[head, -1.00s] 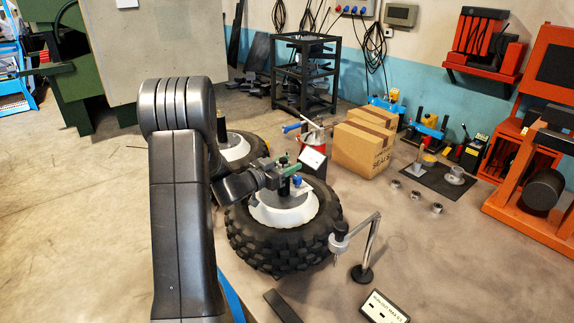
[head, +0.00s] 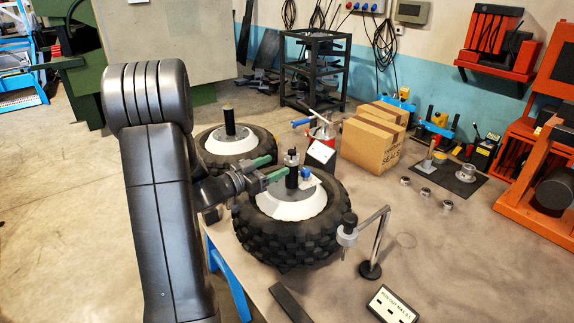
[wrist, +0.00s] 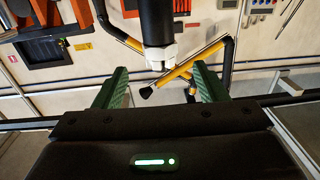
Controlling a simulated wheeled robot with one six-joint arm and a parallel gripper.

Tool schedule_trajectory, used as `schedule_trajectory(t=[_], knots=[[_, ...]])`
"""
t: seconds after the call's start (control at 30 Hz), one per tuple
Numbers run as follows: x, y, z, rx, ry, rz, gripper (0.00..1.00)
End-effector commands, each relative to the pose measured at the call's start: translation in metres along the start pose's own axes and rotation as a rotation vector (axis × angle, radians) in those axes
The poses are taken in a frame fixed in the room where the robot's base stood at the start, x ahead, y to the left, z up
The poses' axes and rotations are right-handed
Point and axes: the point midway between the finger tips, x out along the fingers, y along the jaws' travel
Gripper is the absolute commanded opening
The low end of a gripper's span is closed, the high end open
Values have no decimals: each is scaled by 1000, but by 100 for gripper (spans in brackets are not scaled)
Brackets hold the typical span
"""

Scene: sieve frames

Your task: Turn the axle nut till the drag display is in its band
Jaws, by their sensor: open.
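The front wheel (head: 250,240) lies flat with a white hub (head: 290,207) and an upright dark axle post (head: 291,180) at its centre. In the wrist view a black cylinder (wrist: 156,20) ends in a pale nut-like piece (wrist: 161,56), between and beyond my fingers. My gripper (head: 281,165) reaches in from the left with its green fingers apart beside the post. The fingers (wrist: 160,72) are open and empty in the wrist view. A small blue part (head: 305,173) sits by the post. I cannot make out a reading on any display.
A second wheel (head: 212,165) lies behind left. A jointed stand (head: 372,250) and a lettered sign (head: 392,303) are front right. A cardboard box (head: 368,145), a red can (head: 322,130) and metal rings (head: 446,205) stand farther back. The floor between is mostly clear.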

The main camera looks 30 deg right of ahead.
Motion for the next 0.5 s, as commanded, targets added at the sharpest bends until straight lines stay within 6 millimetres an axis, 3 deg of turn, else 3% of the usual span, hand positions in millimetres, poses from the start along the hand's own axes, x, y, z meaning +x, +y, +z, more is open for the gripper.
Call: schedule_trajectory(t=[0.2,0.5], knots=[[-36,-1,1,2,0,-2,66],[-46,0,0,0,-1,0,66]])
